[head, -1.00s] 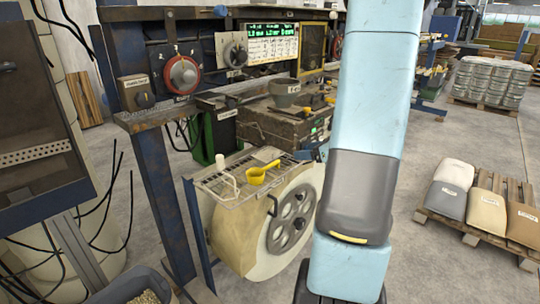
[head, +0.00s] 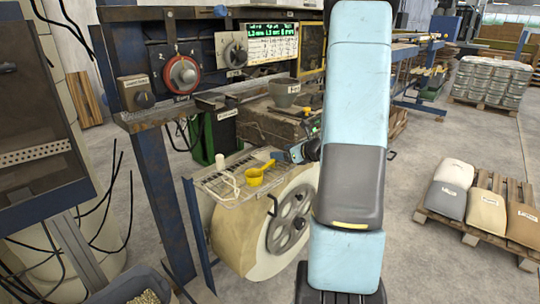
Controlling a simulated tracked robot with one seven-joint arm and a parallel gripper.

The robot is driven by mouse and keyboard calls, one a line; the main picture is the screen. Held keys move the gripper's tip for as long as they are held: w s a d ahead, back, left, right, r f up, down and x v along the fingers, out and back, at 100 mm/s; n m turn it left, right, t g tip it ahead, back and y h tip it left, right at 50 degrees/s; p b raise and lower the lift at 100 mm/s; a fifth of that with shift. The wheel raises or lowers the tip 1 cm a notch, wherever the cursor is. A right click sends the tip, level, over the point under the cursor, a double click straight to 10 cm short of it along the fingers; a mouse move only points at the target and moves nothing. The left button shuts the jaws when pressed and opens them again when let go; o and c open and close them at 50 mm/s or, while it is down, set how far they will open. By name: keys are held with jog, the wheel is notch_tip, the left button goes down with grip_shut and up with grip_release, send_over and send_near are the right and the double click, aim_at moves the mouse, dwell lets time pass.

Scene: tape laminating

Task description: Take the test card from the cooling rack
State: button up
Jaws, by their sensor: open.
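The cooling rack (head: 213,186) is a wire shelf above a large pale roll, left of my arm in the head view. A flat greyish piece, which may be the test card (head: 262,156), lies towards its back right; it is too small to be sure. My gripper (head: 279,156) is at the rack's back right edge, close to that piece, with its jaws open. Its fingers are small here, and my arm hides part of the wrist. I cannot tell whether the fingers touch the piece.
A yellow scoop (head: 256,176) and a white handled item (head: 229,180) lie on the rack near the gripper. A brown chest with a grey pot (head: 284,95) stands behind. A blue post (head: 165,190) rises at left. Sacks on a pallet (head: 478,210) sit at right.

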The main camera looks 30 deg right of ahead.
aim_at(268, 151)
jog(key=shift+x, duration=1.2)
jog(key=shift+c, duration=0.2)
jog(key=c, duration=1.1)
